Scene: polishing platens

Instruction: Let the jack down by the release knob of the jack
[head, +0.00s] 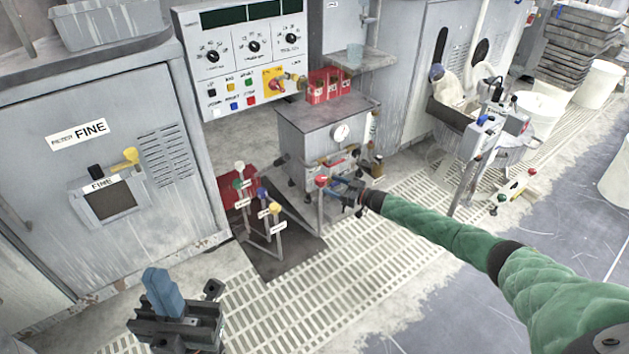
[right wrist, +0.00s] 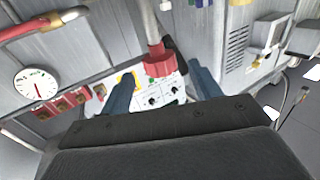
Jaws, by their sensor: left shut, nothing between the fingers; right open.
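A red knob (head: 322,181) tops a thin upright post in front of the grey cabinet with a gauge. It also shows in the right wrist view (right wrist: 162,64), on a pale stem between the two blue fingers. My right gripper (head: 338,185) is open beside this knob; whether the fingers touch it I cannot tell. My left gripper (head: 161,289) is shut and empty at the lower left, far from the knob. No part is readable as a jack's release knob; the small labels are too blurred.
A wheeled stand (head: 470,165) is at the right.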

